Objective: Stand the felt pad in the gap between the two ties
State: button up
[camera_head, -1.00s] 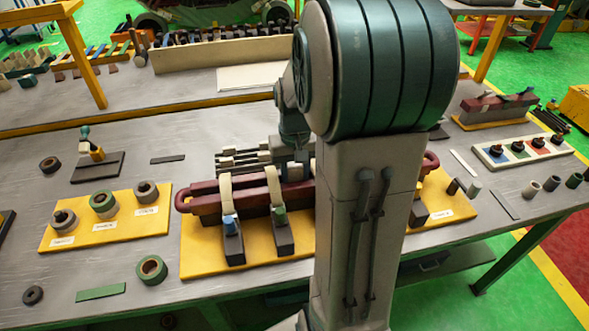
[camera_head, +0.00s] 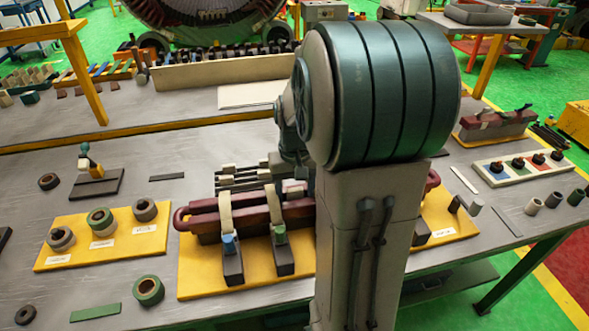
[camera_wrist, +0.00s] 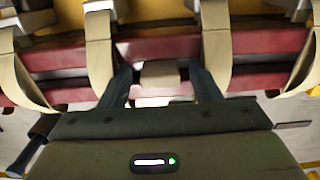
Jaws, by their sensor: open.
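In the wrist view, a small beige block (camera_wrist: 160,74), which looks like the felt pad, sits at the dark red coil bars (camera_wrist: 160,47) between two cream ties, the left tie (camera_wrist: 100,55) and the right tie (camera_wrist: 215,50). My gripper (camera_wrist: 161,82) is open, with one finger on each side of the block. I cannot tell whether either finger touches it. In the head view, the coil (camera_head: 200,222) lies on a yellow board (camera_head: 205,280) with two cream ties showing, one (camera_head: 225,212) left of the other (camera_head: 273,205).
Two dark clamp blocks with blue and green tops (camera_head: 231,258) stand before the visible ties. A rack of bars (camera_head: 235,178) lies behind the coil. Left is a yellow board with tape rolls (camera_head: 103,222); a green roll (camera_head: 148,290) lies in front. Bare table shows between them.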

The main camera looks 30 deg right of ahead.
aim_at(295, 189)
notch_tip(295, 189, up, 13)
dwell(0.3)
jog(key=shift+f, duration=0.1)
jog(key=s+a+f+n+t, duration=0.1)
jog(key=s+a+f, duration=0.2)
jog(key=s+a, duration=0.3)
jog(key=s+a+f+n+t, duration=0.2)
jog(key=s+a+f, duration=0.1)
jog(key=s+a, duration=0.3)
jog(key=shift+s+f, duration=0.25)
